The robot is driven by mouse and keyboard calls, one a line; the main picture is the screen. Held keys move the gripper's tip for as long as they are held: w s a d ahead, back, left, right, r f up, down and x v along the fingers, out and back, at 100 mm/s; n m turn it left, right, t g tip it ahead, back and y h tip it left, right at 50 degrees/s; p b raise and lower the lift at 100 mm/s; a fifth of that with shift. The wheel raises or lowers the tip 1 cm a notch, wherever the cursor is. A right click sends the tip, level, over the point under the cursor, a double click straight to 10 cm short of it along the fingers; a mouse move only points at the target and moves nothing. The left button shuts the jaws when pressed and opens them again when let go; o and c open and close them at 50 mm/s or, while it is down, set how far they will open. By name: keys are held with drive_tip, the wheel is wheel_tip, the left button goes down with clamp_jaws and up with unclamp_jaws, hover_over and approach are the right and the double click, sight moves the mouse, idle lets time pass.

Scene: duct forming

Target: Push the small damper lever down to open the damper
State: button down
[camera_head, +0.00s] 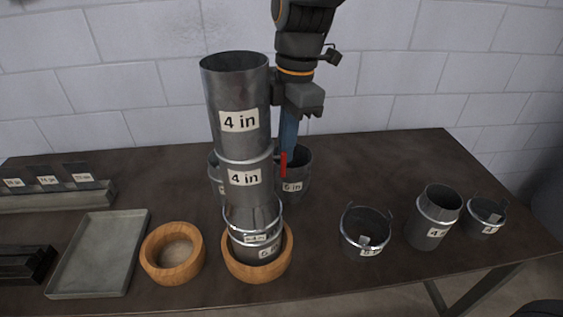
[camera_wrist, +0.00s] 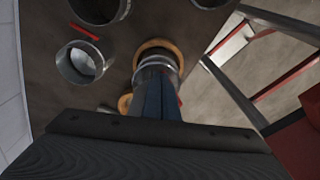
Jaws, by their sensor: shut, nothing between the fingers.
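A tall stack of grey duct pieces (camera_head: 247,175), two labelled "4 in", stands upright in a wooden ring (camera_head: 283,268). A small upright red piece (camera_head: 284,164), apparently the damper lever, shows just right of the stack. My gripper (camera_head: 287,150) points down beside the stack, its blue fingers together and empty, with their tips close to the red piece. I cannot tell whether they touch. In the wrist view my gripper (camera_wrist: 157,72) partly hides the duct below it. A sliver of red (camera_wrist: 180,101) shows beside the fingers there.
A "5 in" duct (camera_head: 297,172) stands behind the stack. Several duct pieces, including a "4 in" one (camera_head: 434,217), stand on the right. An empty wooden ring (camera_head: 158,252) and a grey tray (camera_head: 75,285) are on the left. A red bar (camera_wrist: 85,32) shows in the wrist view.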

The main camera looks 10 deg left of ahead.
wheel_tip(320, 180, down, 4)
drive_tip(key=shift+f+b, duration=0.1)
drive_tip(key=shift+b, duration=0.95)
drive_tip(key=shift+w+d+r+p, duration=0.25)
drive_tip(key=shift+w+d, duration=0.2)
drive_tip(key=shift+d, duration=0.2)
drive_tip(key=shift+w+d+r+p, duration=0.1)
drive_tip(key=shift+w+d+r, duration=0.15)
drive_tip(key=shift+w+d, duration=0.25)
drive_tip(key=shift+d+r, duration=0.15)
wheel_tip(320, 180, up, 8)
drive_tip(key=b, duration=0.2)
drive_tip(key=shift+d+f, duration=0.25)
drive_tip(key=shift+d, duration=0.05)
drive_tip(key=shift+w, duration=0.1)
